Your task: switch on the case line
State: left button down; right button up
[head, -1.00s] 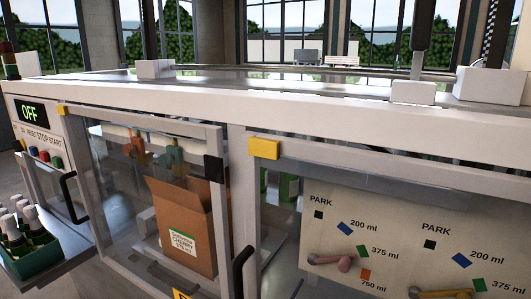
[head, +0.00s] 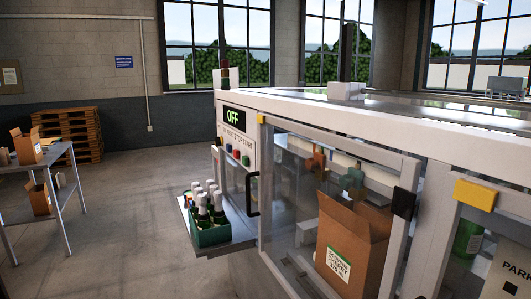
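The case line is a white machine (head: 390,122) on the right of the head view. Its control panel (head: 237,160) is at the machine's left end, with a dark display (head: 238,117) that reads OFF in green. Below the display is a row of small coloured buttons (head: 237,154), with a small-lettered label above them, including STOP and START. A signal tower (head: 224,75) stands above the panel, and I cannot tell that any lamp is lit. Neither of my grippers is in the view.
A shelf (head: 232,243) under the panel juts out with a green crate (head: 211,235) of bottles. A glazed door with a black handle (head: 253,193) covers an open carton (head: 350,245). A table (head: 50,160) with cartons and stacked pallets (head: 72,132) stand left. The floor (head: 135,220) between is clear.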

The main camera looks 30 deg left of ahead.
aim_at(219, 141)
jog(key=u, duration=1.2)
jog(key=i+j+z, duration=0.15)
jog(key=z, duration=0.25)
jog(key=i+j+z, duration=0.15)
jog(key=z, duration=0.2)
jog(key=i+j+z, duration=0.1)
jog(key=j+z, duration=0.3)
jog(key=i+j, duration=0.15)
jog(key=j, duration=0.4)
jog(key=i+j+z, duration=0.15)
jog(key=j, duration=0.4)
jog(key=i+j, duration=0.15)
jog(key=j, duration=0.4)
jog(key=i+j+z, duration=0.15)
jog(key=j, duration=0.4)
jog(key=i+j, duration=0.1)
jog(key=j, duration=0.45)
jog(key=i+j+z, duration=0.15)
jog(key=j, duration=0.45)
